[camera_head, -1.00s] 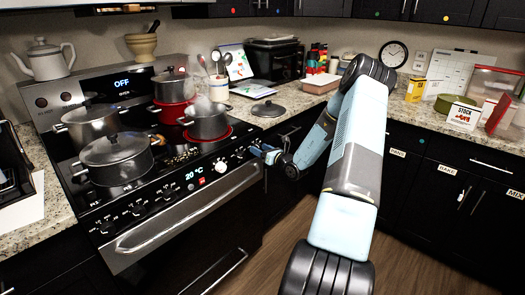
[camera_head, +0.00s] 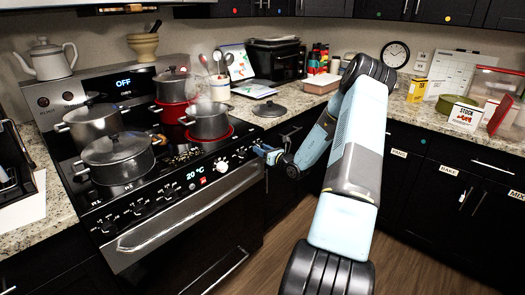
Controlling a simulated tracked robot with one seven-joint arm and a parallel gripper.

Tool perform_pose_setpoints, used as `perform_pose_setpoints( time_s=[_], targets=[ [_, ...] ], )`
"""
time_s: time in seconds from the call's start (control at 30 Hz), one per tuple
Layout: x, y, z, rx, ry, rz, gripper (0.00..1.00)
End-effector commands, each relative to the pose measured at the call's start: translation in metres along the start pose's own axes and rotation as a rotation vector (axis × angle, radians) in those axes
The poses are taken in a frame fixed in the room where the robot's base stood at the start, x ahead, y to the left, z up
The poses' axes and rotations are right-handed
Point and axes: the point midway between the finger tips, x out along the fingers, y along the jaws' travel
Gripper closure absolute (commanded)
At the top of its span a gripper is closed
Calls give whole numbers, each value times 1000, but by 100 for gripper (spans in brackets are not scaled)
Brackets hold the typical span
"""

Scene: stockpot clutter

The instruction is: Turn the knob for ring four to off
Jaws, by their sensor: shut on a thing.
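The black stove's front panel (camera_head: 170,195) carries a row of dark knobs, with some at the left end (camera_head: 137,210). A pale round dial (camera_head: 221,166) sits right of the "20 °C" display. My gripper (camera_head: 257,151) is at the panel's far right end, shut on a small knob there. The fingers mostly hide that knob, so I cannot read its setting or label. A steaming steel pot (camera_head: 208,122) stands over a glowing red ring (camera_head: 229,132) at the right front of the cooktop.
The oven handle (camera_head: 185,215) juts out below the panel. A loose lid (camera_head: 269,109) lies on the counter behind my gripper. The wooden floor (camera_head: 255,255) before the stove is clear.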

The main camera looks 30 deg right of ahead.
Motion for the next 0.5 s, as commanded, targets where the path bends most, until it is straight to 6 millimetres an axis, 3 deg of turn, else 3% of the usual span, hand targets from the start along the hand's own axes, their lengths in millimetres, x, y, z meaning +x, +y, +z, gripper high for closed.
perform_pose_setpoints(
  time_s=[0.5],
  targets=[
    [0, -1, -1, -367, -23, 0, 88]
  ],
)
